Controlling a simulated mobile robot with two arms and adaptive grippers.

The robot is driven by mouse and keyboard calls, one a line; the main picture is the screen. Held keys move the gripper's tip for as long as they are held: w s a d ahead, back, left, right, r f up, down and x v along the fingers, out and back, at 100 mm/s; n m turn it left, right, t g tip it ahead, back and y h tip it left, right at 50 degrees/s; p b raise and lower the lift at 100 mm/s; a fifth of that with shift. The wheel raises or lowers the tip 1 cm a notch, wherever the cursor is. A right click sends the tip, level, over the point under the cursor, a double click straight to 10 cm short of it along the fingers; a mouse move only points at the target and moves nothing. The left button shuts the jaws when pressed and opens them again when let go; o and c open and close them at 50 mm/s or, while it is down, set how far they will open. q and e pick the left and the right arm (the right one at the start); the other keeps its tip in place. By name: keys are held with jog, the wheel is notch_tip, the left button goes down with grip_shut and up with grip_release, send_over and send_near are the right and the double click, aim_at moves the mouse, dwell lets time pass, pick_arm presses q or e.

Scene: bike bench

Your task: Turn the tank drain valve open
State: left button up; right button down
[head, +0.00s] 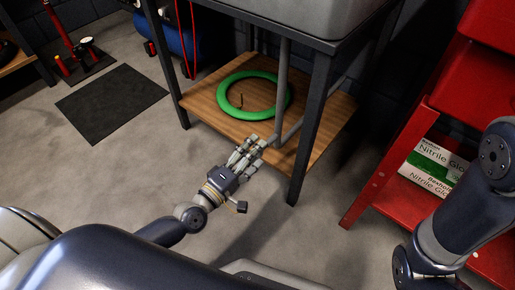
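No drain valve can be made out in the head view. A blue tank (178,36) stands on the floor at the upper left, partly hidden behind the bench leg. My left gripper (256,143) is in the middle of the view, in front of the bench's lower wooden shelf. Its fingers look apart, with nothing seen between them. It is well away from the blue tank, down and to the right of it. My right arm shows at the right edge; its gripper is out of view.
A green ring (222,99) lies on the wooden shelf (325,122) under a grey basin (300,15). Dark bench legs (309,150) and a grey pipe (281,95) stand near my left gripper. A red cart (378,185) holds glove boxes (428,165). A dark mat (112,103) lies on open floor.

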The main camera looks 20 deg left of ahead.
pick_arm(q)
jog(key=v, duration=1)
jog(key=shift+r, duration=0.1)
